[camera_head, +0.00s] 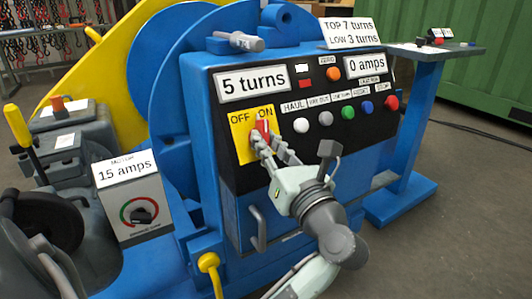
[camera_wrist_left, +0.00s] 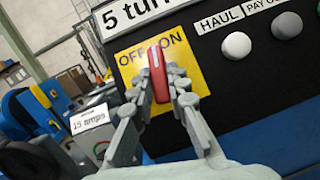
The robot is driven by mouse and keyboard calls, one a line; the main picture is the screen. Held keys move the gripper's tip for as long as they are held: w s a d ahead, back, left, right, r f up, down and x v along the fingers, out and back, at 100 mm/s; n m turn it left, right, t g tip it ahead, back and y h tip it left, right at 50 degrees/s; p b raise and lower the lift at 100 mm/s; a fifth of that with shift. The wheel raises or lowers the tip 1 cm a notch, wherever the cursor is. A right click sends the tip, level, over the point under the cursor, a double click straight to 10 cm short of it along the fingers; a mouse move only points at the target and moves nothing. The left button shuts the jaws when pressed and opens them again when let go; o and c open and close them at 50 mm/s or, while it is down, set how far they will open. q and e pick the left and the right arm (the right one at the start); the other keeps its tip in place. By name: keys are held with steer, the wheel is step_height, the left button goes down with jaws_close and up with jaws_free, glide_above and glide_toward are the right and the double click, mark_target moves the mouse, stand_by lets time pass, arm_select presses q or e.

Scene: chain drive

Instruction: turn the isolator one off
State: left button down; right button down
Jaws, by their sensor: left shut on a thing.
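The isolator is a red handle (camera_head: 263,130) on a yellow plate (camera_head: 240,142) marked OFF at left and ON at right, on the black panel. In the head view the handle stands nearly upright below the word ON. In the left wrist view the red handle (camera_wrist_left: 157,72) stands between the two words, its top between OFF and ON. My left gripper (camera_head: 265,146) is shut on the handle, with one finger on each side. In the left wrist view the left gripper's fingers (camera_wrist_left: 160,88) flank its lower part. My right gripper is not in view.
Right of the isolator is a row of buttons, with the white HAUL button (camera_head: 301,125) nearest. Signs read 5 turns (camera_head: 252,82), 0 amps (camera_head: 366,65) and 15 amps (camera_head: 125,170). A grey handle (camera_head: 258,228) sticks out below the panel. A blue stand (camera_head: 408,120) is at right.

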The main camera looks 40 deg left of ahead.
arm_select(q)
steer(key=shift+n, duration=0.4)
steer(key=c, duration=1.5)
jaws_free()
